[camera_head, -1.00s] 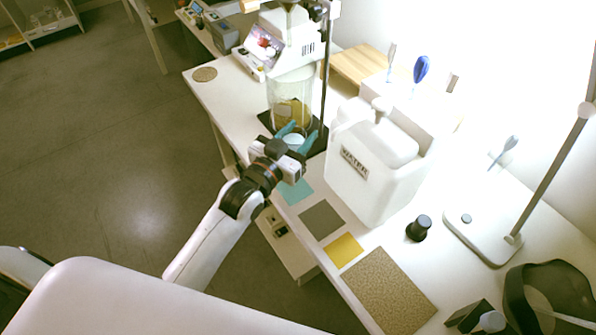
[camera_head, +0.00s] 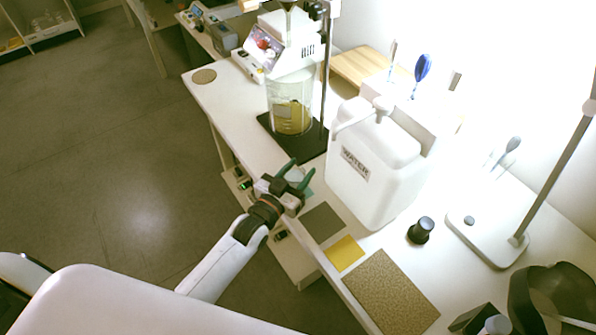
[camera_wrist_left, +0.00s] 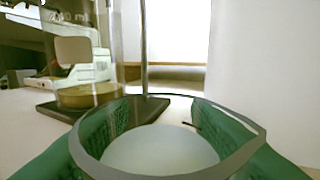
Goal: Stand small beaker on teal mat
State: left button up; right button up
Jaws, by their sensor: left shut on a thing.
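My left gripper (camera_head: 300,175) is shut on the small beaker (camera_head: 294,174), a clear glass with pale contents. In the left wrist view the green fingers (camera_wrist_left: 160,135) press its sides, and its round rim and whitish inside (camera_wrist_left: 160,150) fill the lower middle. The beaker looks upright. The teal mat (camera_head: 307,192) lies at the table's front edge, mostly hidden behind the gripper and beaker. The beaker is over or near the mat; I cannot tell whether its base touches it. My right gripper is not in view.
A large beaker (camera_head: 290,115) with yellowish contents stands on a black stand base (camera_head: 312,146) behind. A white WATER container (camera_head: 370,180) stands close right of the mat. Grey (camera_head: 322,222) and yellow (camera_head: 345,253) mats lie bare nearer me.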

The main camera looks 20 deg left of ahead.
pick_arm(q)
jog(key=shift+f, duration=0.2)
jog(key=o, duration=1.1)
jog(key=shift+c, duration=0.2)
jog(key=shift+r, duration=0.15)
jog(key=shift+s+r, duration=0.1)
jog(key=v, duration=1.1)
jog(key=shift+s, duration=0.4)
